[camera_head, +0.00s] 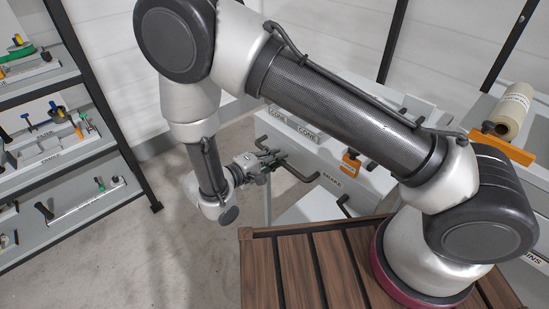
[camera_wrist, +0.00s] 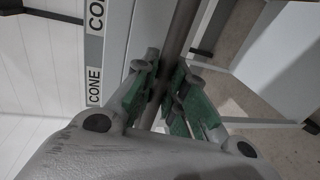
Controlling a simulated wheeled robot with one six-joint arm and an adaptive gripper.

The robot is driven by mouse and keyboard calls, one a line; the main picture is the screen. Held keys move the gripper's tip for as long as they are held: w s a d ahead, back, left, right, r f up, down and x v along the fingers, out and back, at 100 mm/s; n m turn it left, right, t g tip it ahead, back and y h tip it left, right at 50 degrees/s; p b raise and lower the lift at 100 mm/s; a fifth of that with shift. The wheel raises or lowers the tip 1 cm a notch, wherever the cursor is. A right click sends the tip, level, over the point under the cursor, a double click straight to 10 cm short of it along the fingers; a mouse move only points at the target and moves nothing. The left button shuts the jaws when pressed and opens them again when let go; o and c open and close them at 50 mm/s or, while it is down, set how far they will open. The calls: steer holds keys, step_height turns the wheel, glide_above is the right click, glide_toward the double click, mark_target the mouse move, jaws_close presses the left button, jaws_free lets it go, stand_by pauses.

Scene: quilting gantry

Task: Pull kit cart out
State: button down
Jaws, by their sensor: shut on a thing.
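The kit cart (camera_head: 318,208) is a pale shelved unit with bins labelled CONE and another label that reads like BRAKE. It stands beyond my arm in the head view, partly hidden by it. A dark bent handle bar (camera_head: 299,171) juts from its near left side. My gripper (camera_head: 268,161) is at the left part of this handle, shut on it. In the wrist view the handle bar (camera_wrist: 183,30) runs down between the green-padded fingers (camera_wrist: 160,88). The cart's CONE-labelled edge (camera_wrist: 95,50) shows beside it. The cart's lower part is mostly hidden.
A dark-framed shelf rack (camera_head: 105,110) with tools stands at the left. The concrete floor (camera_head: 140,235) between it and the cart is clear. My slatted wooden deck is in the foreground. A cream roll (camera_head: 513,110) lies at the right by an orange block (camera_head: 502,148).

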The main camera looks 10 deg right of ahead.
steer(key=shift+a+f, duration=0.1)
steer(key=shift+a, duration=0.1)
steer(key=c, duration=1.5)
jaws_free()
steer(key=shift+s, duration=0.1)
steer(key=shift+o, duration=0.2)
steer(key=v, duration=1.2)
